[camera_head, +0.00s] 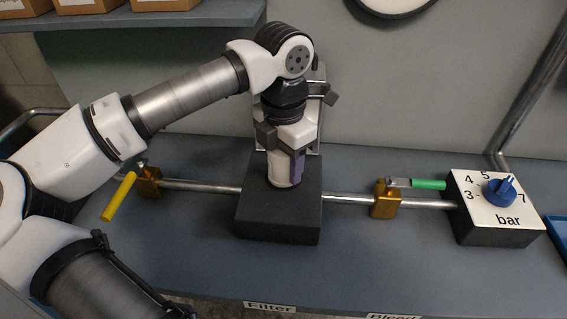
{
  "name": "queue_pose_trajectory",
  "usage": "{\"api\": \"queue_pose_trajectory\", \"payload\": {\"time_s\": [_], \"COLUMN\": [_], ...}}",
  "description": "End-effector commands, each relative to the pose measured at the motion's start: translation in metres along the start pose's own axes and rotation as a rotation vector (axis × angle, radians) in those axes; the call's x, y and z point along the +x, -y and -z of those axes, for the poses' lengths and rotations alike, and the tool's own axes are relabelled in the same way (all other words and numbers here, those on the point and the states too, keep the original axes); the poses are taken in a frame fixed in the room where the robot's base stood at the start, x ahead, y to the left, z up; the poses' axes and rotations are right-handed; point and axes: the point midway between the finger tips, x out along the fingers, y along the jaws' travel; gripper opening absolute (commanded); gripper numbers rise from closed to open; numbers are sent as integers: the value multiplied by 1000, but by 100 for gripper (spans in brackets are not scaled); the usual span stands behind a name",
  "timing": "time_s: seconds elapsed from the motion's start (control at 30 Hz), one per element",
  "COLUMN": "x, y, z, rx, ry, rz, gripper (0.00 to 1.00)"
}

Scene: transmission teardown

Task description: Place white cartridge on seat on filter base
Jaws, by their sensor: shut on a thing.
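The white cartridge (284,177) stands upright at the top of the dark square filter base (278,218), near its middle. My gripper (285,153) comes down from above and is shut on the cartridge. The gripper hides the cartridge's upper part. The seat itself is hidden under the cartridge, so I cannot tell whether the cartridge is fully down on it.
A metal pipe runs through the base, with brass valves on the left (149,182) and right (386,200). The left valve has a yellow handle (119,196), the right a green one (428,184). A bar dial box (495,208) stands at right. A shelf with boxes is at upper left.

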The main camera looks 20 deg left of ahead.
Motion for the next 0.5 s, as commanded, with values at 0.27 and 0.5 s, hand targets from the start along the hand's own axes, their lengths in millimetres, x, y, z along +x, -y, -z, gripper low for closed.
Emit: {"api": "queue_pose_trajectory", "payload": {"time_s": [0.27,0.5], "x": [3,2], "y": [0,0], "z": [0,0], "rx": [0,0], "ry": [0,-1], "rz": [0,0], "gripper": [52,73]}}
